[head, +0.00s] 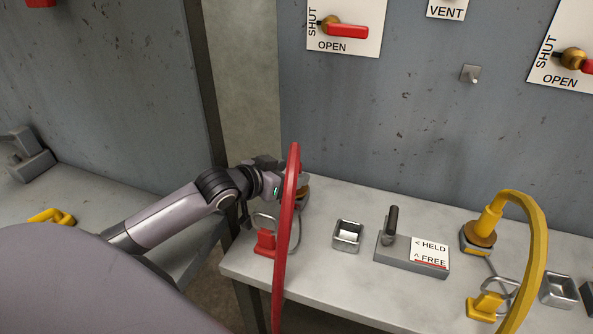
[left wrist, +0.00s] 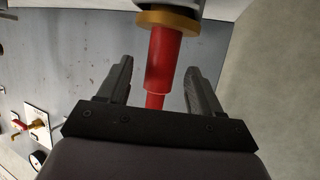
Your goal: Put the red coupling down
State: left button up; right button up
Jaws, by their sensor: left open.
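The red coupling (left wrist: 165,60) shows in the left wrist view as a red cylinder with a brass collar (left wrist: 167,18) at its far end, against a grey fitting. My left gripper (left wrist: 158,68) is open, with one finger on each side of the coupling and visible gaps between. In the head view my left gripper (head: 274,185) is at the left end of the bench, behind the arched red hose (head: 290,205). The hose hides most of the coupling there; brass and grey parts (head: 304,192) show just right of it. My right gripper is not in view.
The bench (head: 340,290) carries a red block (head: 265,243) with a wire loop, a small square cup (head: 347,235) and a lever block (head: 412,258) marked HELD and FREE. A yellow hose (head: 537,250) arches at right. A grey wall panel (head: 420,130) stands behind.

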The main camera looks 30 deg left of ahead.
aim_at(290, 173)
pick_arm(q)
jog(key=shift+v, duration=1.7)
